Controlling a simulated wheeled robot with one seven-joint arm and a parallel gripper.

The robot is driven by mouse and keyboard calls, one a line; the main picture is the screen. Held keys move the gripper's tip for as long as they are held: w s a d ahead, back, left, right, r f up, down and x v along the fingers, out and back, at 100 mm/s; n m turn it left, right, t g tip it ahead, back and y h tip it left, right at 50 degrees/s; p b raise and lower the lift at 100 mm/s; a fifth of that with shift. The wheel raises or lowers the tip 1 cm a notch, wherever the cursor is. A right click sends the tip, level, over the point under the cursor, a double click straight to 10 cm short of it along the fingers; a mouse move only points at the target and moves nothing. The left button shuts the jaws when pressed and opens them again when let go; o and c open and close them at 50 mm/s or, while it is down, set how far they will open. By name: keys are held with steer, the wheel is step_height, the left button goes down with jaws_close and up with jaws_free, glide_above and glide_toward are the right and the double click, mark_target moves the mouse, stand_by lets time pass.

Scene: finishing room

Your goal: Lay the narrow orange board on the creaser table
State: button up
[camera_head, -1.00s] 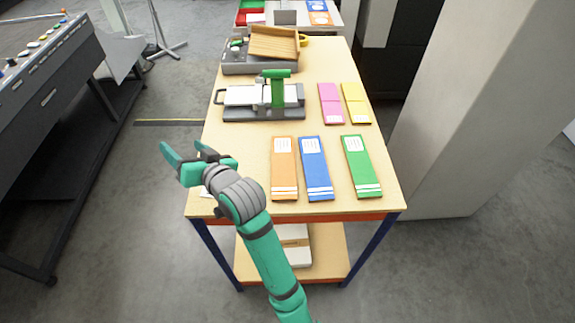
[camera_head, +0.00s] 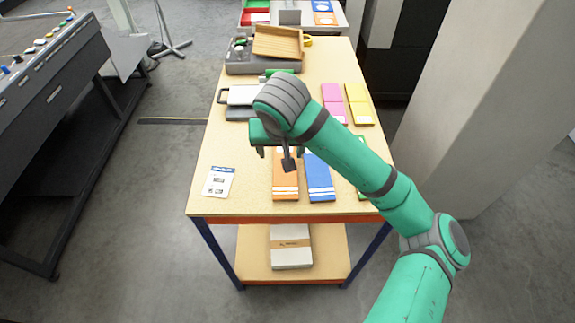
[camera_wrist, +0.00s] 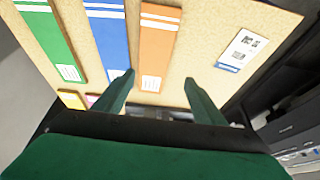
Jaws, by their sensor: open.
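The narrow orange board (camera_head: 286,187) lies flat on the wooden table, its striped end toward the front edge; it also shows in the wrist view (camera_wrist: 158,45). My gripper (camera_head: 276,160) is open and empty above the board's far part. In the wrist view my gripper's fingertips (camera_wrist: 159,77) appear on either side of the board's labelled end; their height above it is hard to tell. The creaser, seemingly the grey device with a pale flat table (camera_head: 242,95) and green lever, stands farther back, partly hidden by my arm.
A blue board (camera_head: 319,178) lies close right of the orange one, with a green board (camera_wrist: 50,40) beyond. Pink (camera_head: 334,104) and yellow (camera_head: 359,104) pieces lie farther back. A printed card (camera_head: 218,181) lies left. A grey machine with a wooden tray (camera_head: 278,42) stands behind.

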steer(key=x, duration=0.3)
steer(key=d+x, duration=0.1)
steer(key=x, duration=0.6)
steer(key=shift+w+d+f, duration=0.1)
steer(key=shift+d+f, duration=0.1)
steer(key=shift+f, duration=0.1)
steer(key=c, duration=0.9)
steer(key=shift+r, duration=0.1)
steer(key=shift+r, duration=0.45)
step_height(320, 180, up, 3)
steer(key=shift+f, duration=0.2)
steer(key=s+d+r, duration=0.1)
steer(key=s+r, duration=0.2)
steer(key=s, duration=0.1)
steer(key=s+d+r, duration=0.1)
steer(key=s+r, duration=0.2)
steer(key=s, duration=0.2)
steer(key=s+r, duration=0.3)
steer(key=s, duration=0.1)
steer(key=shift+s+d+r, duration=0.2)
steer(key=shift+s+d, duration=0.2)
